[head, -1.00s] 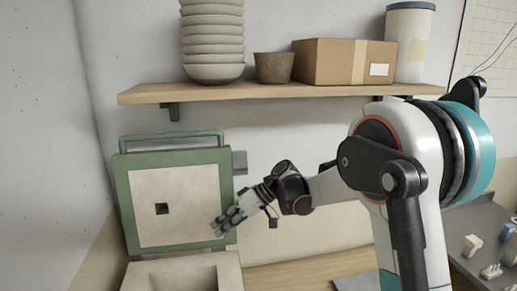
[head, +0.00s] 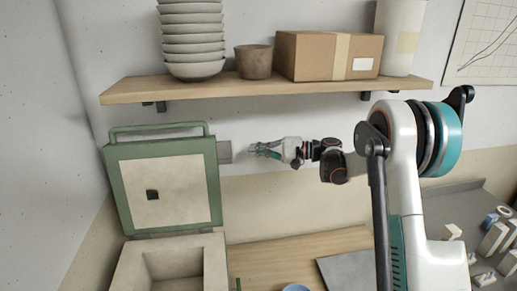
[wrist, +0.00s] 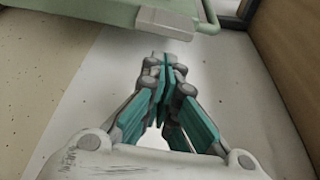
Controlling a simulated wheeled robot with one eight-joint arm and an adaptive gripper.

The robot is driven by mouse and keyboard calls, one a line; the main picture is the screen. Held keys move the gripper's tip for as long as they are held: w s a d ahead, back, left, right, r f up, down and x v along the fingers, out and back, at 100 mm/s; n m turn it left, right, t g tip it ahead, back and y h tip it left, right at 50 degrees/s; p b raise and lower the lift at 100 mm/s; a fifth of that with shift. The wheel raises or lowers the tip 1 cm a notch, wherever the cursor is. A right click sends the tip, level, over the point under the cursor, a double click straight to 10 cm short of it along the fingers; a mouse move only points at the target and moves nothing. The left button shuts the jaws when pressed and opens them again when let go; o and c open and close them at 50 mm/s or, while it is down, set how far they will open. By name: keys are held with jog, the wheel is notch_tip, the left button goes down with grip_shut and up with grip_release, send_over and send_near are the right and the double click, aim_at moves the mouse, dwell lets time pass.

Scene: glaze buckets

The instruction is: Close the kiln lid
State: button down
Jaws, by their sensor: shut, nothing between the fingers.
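The kiln lid (head: 187,192) is a green-framed panel with a cream inner face and a small dark square hole. It stands raised, close to upright, behind the open cream kiln body (head: 130,268) at the lower left of the head view. A green bar handle (head: 160,128) runs along its top edge. My gripper (head: 252,150) is to the right of the lid, apart from it, near the grey block (head: 224,152) on the lid's right side. In the wrist view my gripper (wrist: 163,62) has its fingers together, empty, with the green lid edge (wrist: 110,12) beyond them.
A wooden shelf (head: 290,87) above holds stacked bowls (head: 192,40), a brown pot (head: 254,62), a cardboard box (head: 305,57) and a white canister (head: 401,35). A wooden worktop (head: 290,250) lies below. Small pale items stand on the grey counter at the right.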

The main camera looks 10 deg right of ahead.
jog(key=x, duration=0.7)
jog(key=shift+s, duration=0.1)
